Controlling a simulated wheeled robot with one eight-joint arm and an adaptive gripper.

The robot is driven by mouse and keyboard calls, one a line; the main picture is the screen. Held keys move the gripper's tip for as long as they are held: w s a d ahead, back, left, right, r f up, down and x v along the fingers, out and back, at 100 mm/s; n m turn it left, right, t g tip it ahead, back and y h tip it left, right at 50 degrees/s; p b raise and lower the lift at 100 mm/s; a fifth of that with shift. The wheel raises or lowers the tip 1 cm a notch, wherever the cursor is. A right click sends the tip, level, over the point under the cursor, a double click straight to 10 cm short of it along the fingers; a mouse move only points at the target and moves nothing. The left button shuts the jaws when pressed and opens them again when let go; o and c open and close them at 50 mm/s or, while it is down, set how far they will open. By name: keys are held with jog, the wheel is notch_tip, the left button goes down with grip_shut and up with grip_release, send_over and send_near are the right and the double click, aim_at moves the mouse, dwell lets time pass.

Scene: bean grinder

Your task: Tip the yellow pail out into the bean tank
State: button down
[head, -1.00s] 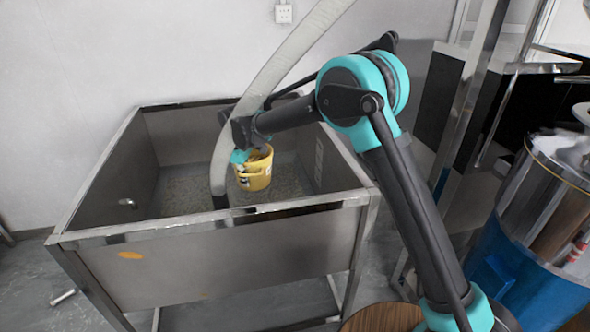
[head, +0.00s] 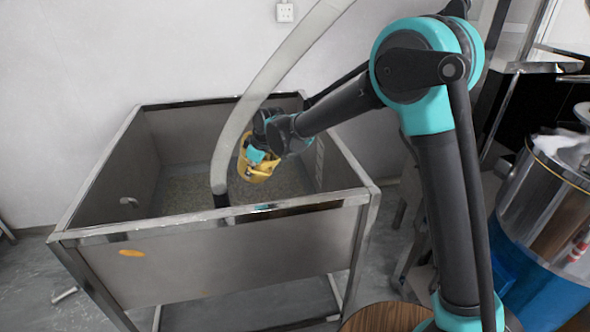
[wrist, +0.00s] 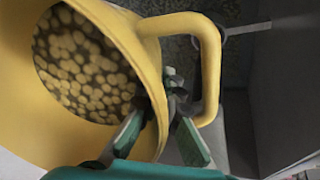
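The yellow pail (head: 254,172) hangs inside the steel bean tank (head: 200,235), below its rim and tilted. In the wrist view the pail (wrist: 85,150) has round tan beans (wrist: 85,65) inside, and its looped handle (wrist: 208,60) is at the right. My gripper (head: 258,153) is at the pail's upper side. In the wrist view my gripper (wrist: 172,105) has its fingers closed in at the pail's side near the handle; whether they pinch the wall or the handle is unclear. A layer of beans (head: 185,192) covers the tank floor.
A thick grey hose (head: 265,85) comes down into the tank just left of the pail. The tank's steel rim and walls surround the pail. A blue and steel machine (head: 540,225) stands at the right. A white wall is behind.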

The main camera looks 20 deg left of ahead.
aim_at(262, 163)
jog(key=shift+s+d+r+y, duration=0.1)
jog(key=shift+d+r+y, duration=0.35)
jog(key=shift+r+y, duration=0.25)
jog(key=shift+d+r+y, duration=0.4)
jog(key=shift+r+y, duration=0.15)
jog(key=shift+y, duration=0.15)
jog(key=shift+r+t+y, duration=0.2)
jog(key=shift+t+y, duration=0.1)
jog(key=shift+d+r+y+b, duration=0.1)
jog(key=shift+r+y+b, duration=1.3)
jog(key=shift+y, duration=0.1)
jog(key=shift+d+r+t+y+b, duration=0.25)
jog(key=shift+r+t+y+b, duration=0.15)
jog(key=shift+r+y+b, duration=0.8)
jog(key=shift+s+d+r+m+y+b, duration=0.15)
jog(key=shift+d+r+y+b, duration=0.2)
jog(key=shift+d+y, duration=0.2)
jog(key=shift+d+r+m+y+b, duration=0.15)
jog(key=shift+d+r+y+b, duration=0.25)
jog(key=shift+y, duration=0.25)
jog(key=shift+d+r+y+b, duration=0.25)
jog(key=shift+r+y+b, duration=0.1)
jog(key=shift+y+b, duration=0.15)
dwell(0.4)
